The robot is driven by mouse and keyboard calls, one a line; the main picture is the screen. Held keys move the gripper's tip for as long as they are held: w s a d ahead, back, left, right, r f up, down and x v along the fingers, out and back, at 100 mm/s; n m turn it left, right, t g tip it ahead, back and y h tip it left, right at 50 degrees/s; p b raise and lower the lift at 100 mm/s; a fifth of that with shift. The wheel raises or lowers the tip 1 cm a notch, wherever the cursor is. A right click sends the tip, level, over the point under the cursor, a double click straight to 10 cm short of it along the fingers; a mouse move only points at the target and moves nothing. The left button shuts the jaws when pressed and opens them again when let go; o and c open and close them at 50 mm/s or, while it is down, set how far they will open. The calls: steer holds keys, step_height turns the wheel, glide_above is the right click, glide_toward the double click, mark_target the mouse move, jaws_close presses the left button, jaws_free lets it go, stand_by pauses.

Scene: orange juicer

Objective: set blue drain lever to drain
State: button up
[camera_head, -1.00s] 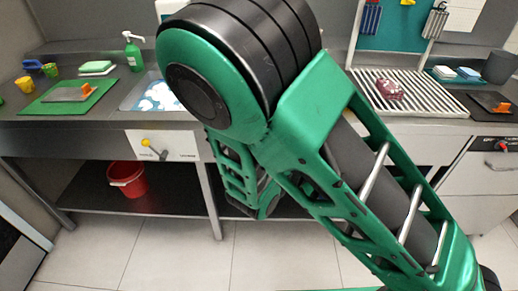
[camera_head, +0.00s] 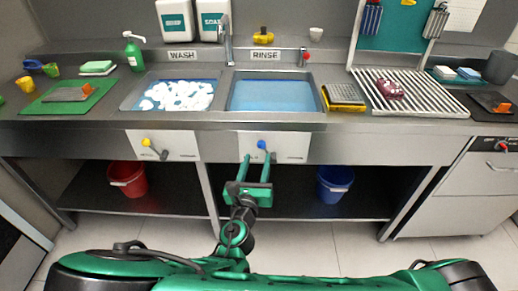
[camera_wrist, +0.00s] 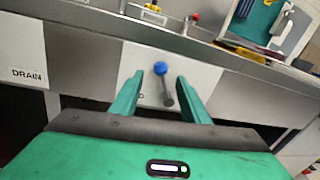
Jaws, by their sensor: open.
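The blue drain lever (camera_head: 262,145) is on a white panel (camera_head: 290,147) below the rinse basin. It has a blue knob and a grey stem. In the wrist view the blue lever (camera_wrist: 160,70) stands between my two fingers, with its knob up and its stem running down and slightly right. My gripper (camera_head: 257,160) is open in front of the panel; it also shows in the wrist view (camera_wrist: 157,80). The fingers are on either side of the lever, and I see no contact. The panel's lettering is mostly hidden.
A yellow lever (camera_head: 148,143) is on the left panel under the wash basin (camera_head: 128,103). The rinse basin (camera_head: 232,107) holds blue water. A red bucket (camera_head: 127,178) and a blue bucket (camera_head: 335,182) stand on the lower shelf. A table leg (camera_head: 209,195) stands left of my gripper.

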mark_target(260, 147)
steer(key=w, duration=0.3)
steer(key=w+d, duration=0.1)
steer(key=w, duration=0.2)
steer(key=shift+w+d, duration=0.15)
steer(key=shift+w, duration=0.2)
steer(key=shift+c, duration=0.7)
jaws_close()
steer(key=shift+a, duration=0.4)
steer(key=shift+d, duration=0.2)
